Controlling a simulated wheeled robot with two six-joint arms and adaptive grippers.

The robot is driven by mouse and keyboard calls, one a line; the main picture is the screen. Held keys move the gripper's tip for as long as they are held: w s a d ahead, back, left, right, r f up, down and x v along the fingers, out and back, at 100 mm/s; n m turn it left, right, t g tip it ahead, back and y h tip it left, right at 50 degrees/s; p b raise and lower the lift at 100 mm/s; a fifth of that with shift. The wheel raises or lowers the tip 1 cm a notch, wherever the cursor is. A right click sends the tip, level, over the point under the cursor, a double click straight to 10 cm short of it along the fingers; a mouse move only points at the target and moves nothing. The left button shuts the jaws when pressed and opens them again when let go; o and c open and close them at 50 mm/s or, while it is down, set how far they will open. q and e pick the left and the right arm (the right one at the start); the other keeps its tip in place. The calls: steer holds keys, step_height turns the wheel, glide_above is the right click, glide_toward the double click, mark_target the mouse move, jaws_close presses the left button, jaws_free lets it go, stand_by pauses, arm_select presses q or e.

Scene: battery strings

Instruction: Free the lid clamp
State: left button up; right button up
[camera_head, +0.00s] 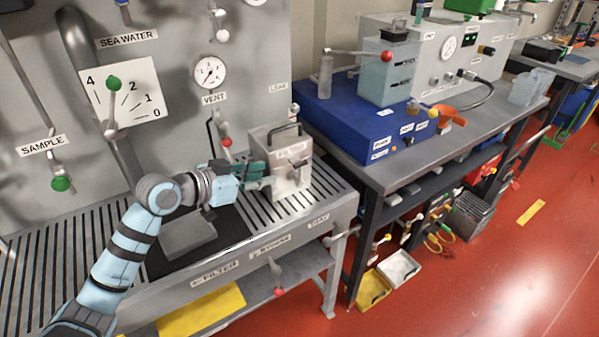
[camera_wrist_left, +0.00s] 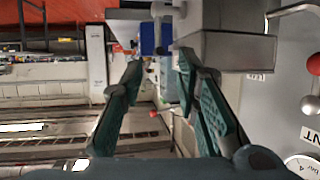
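A grey box (camera_head: 291,181) with a dark top handle (camera_head: 278,133) stands on the slatted bench; the label on its face is too small to read. A small light knob or latch is on its front; I cannot tell whether it is the lid clamp. My left gripper (camera_head: 256,174) is at the box's left side in the head view. In the left wrist view the gripper (camera_wrist_left: 155,85) has its two green fingers apart with nothing seen held; the grey box (camera_wrist_left: 228,52) is beyond the right finger. I cannot tell whether they touch. My right gripper is out of view.
A panel with a gauge (camera_head: 209,73) and a SEA WATER dial (camera_head: 122,92) rises behind the bench. The red floor (camera_head: 470,270) is largely open.

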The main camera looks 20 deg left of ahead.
mark_target(300, 180)
arm_select(q)
steer(key=b+x, duration=0.1)
steer(key=x, duration=1.2)
steer(key=shift+d+f+b, duration=0.2)
steer(key=shift+f+b, duration=0.05)
steer(key=shift+b, duration=0.05)
steer(key=c, duration=0.7)
steer(key=shift+w, duration=0.1)
steer(key=shift+f, duration=0.1)
